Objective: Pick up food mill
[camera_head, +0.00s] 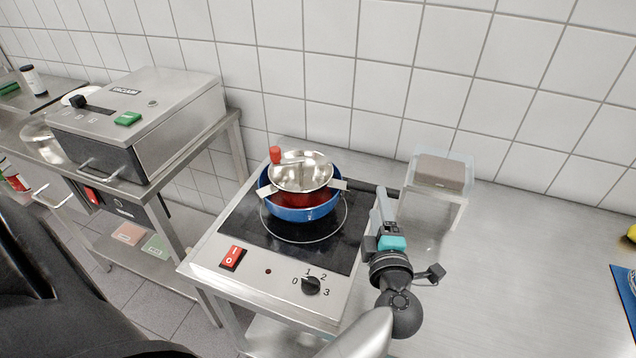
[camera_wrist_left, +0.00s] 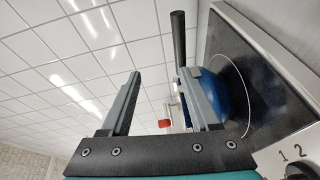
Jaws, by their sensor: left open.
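The food mill (camera_head: 302,172) is a shallow metal bowl with a crank and red knob and metal side arms. It rests in or over a blue pan (camera_head: 300,214) on the black cooktop; red shows beneath the metal bowl. The pan's dark handle points right, toward my left gripper (camera_head: 382,196). My left gripper is right of the pan, apart from the food mill. In the left wrist view its two fingers (camera_wrist_left: 160,75) are open and empty. The blue pan (camera_wrist_left: 238,92) and red knob (camera_wrist_left: 165,123) show beyond them; most of the mill is hidden. My right gripper is out of view.
The cooktop (camera_head: 268,262) has a red switch and black dial in front. A clear container with a brown block (camera_head: 440,172) stands right of my gripper. A metal appliance (camera_head: 140,112) stands on the left table. The steel counter (camera_head: 520,270) is largely clear at right; tiled wall behind.

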